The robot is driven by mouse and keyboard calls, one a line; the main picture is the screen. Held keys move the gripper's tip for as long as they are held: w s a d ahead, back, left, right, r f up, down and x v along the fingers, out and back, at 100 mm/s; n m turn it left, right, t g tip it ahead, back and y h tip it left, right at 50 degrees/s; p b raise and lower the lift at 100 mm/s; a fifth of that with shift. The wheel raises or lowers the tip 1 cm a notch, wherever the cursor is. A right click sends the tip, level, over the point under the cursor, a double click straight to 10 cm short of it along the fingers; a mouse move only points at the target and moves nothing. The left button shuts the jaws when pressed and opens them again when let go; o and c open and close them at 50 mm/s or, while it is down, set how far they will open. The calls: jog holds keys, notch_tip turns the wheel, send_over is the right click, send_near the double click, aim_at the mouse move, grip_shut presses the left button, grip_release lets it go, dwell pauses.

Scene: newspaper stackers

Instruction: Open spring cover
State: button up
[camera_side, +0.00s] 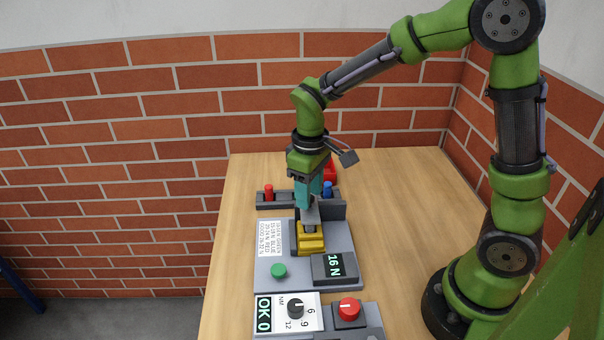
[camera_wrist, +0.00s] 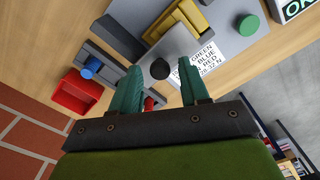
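My gripper (camera_side: 307,200) points down over the spring tester, just above its yellow block (camera_side: 312,243). In the wrist view, my two teal fingers (camera_wrist: 161,67) are spread apart. A black round knob (camera_wrist: 160,69) shows between the fingertips; I cannot tell whether they touch it. The knob is at the end of a light grey piece (camera_wrist: 181,44), which seems to be the spring cover. It sits beside the yellow block (camera_wrist: 193,17). In the side view, the grey piece (camera_side: 310,214) stands below my fingers, partly hidden by them.
The grey base plate (camera_side: 340,240) carries a green button (camera_side: 279,271), a printed label (camera_side: 270,238) and a display reading 16 N (camera_side: 335,266). Behind are a rack with red (camera_side: 268,191) and blue (camera_side: 327,189) knobs and a red bin (camera_side: 330,171). The table's right side is clear.

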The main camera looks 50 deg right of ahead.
grip_shut()
jog(key=s+d, duration=0.3)
jog(key=shift+s+d, duration=0.35)
jog(key=shift+d, duration=0.05)
jog(key=shift+o, duration=0.9)
grip_release()
notch_tip(320, 180, up, 17)
